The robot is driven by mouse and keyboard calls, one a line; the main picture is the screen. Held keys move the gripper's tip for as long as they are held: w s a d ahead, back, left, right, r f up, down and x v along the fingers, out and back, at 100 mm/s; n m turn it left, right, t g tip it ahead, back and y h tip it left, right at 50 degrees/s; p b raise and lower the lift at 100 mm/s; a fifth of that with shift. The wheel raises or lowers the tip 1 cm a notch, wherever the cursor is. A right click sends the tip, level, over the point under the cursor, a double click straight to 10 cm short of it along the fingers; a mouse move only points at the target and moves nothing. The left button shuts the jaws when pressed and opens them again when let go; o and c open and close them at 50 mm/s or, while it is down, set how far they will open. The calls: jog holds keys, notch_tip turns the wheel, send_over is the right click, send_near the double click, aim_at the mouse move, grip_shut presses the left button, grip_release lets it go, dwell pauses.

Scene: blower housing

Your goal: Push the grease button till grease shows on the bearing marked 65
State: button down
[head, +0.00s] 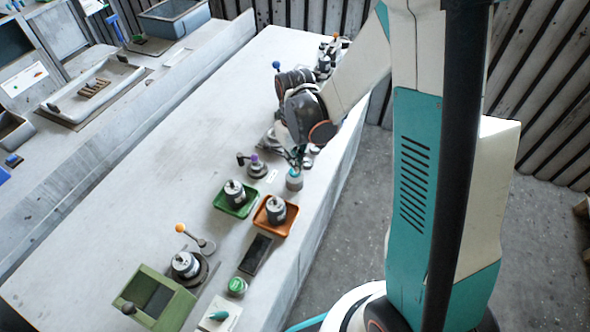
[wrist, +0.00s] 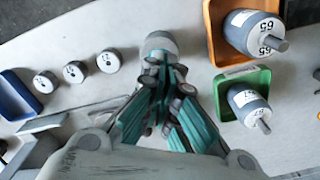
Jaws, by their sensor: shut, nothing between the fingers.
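A grey cylinder marked 65 (wrist: 252,34) lies in an orange tray (wrist: 214,48), and shows in the head view (head: 276,208). I see no grease on it. Which item is the grease button is unclear; a round green-topped piece (head: 237,285) stands nearer the front.
A green tray (wrist: 222,106) with another labelled cylinder (wrist: 248,104) is beside the orange one. Several small labelled discs (wrist: 74,72) and a blue tray (wrist: 14,98) lie left in the wrist view. A dark flat block (head: 256,255) and a green box (head: 150,297) are nearer the front.

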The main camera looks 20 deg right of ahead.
jog(key=shift+f, duration=0.15)
jog(key=shift+f+b, duration=1.45)
jog(key=shift+r, duration=0.15)
jog(key=shift+r+p, duration=0.65)
jog(key=shift+r, duration=0.25)
jog(key=shift+f, duration=0.15)
